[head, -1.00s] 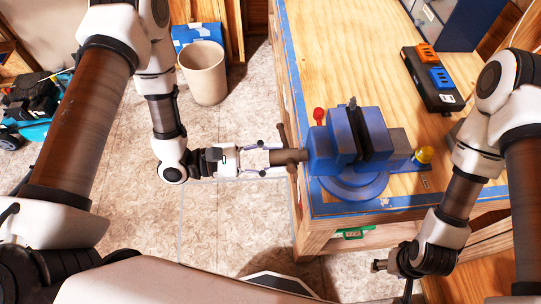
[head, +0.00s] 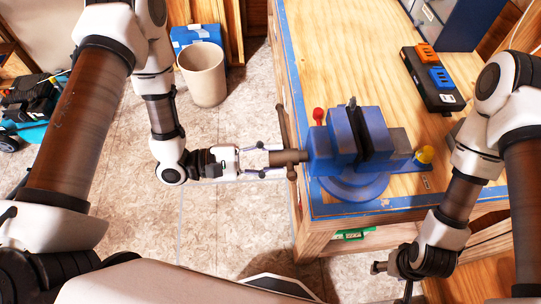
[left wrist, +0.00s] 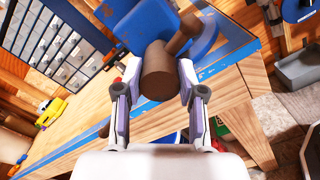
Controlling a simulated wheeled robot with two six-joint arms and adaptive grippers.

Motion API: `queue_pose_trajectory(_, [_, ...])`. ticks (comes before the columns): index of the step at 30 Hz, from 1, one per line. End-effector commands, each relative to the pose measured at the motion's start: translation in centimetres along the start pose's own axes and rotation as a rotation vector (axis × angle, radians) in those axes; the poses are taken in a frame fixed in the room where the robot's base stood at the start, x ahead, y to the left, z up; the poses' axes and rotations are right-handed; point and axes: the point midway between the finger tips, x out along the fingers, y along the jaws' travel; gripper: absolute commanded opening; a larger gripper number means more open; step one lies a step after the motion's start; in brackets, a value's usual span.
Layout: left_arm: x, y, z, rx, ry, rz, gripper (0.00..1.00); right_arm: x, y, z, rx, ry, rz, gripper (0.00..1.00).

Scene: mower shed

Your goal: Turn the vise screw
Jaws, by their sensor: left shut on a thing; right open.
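The blue vise (head: 345,140) is mounted at the near left corner of the wooden workbench. Its brown screw (head: 288,157) sticks out to the left over the bench edge, with a brown handle bar (head: 283,122) crossing its end. My left gripper (head: 270,158) is shut on the screw end, with one finger on each side. In the left wrist view the brown screw end (left wrist: 159,72) lies between the fingertips, and the bar (left wrist: 184,35) slants up to the right. My right gripper (head: 378,267) hangs in front of the bench, open and apart from the vise; its fingers show poorly.
The workbench (head: 345,45) has a blue-edged wooden top.

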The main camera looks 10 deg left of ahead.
Motion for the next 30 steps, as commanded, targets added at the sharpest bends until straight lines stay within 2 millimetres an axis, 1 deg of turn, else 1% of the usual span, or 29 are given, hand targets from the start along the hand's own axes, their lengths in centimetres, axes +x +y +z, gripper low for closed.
queue_pose_trajectory(1, [0.0,0.0,0.0,0.000,0.000,0.000,0.43,0.0,0.0,0.0,0.000,0.000,0.000,0.64])
queue_pose_trajectory(3, [0.0,0.0,0.0,0.000,0.000,0.000,0.64,0.0,0.0,0.0,0.000,0.000,0.000,0.64])
queue_pose_trajectory(15, [0.0,0.0,0.0,-0.001,0.000,0.000,0.64,0.0,0.0,0.0,0.000,0.000,0.000,0.64])
queue_pose_trajectory(19, [-0.6,0.1,0.0,-0.003,0.001,0.003,0.64,0.0,0.0,0.0,0.000,0.000,0.000,0.64])
queue_pose_trajectory(23, [-2.4,0.2,-0.1,-0.004,0.004,0.007,0.64,0.0,0.0,0.0,0.000,0.000,0.000,0.64])
queue_pose_trajectory(30, [-7.2,0.3,-0.1,-0.001,0.003,0.010,0.64,0.0,0.0,0.0,0.000,0.000,0.000,0.64])
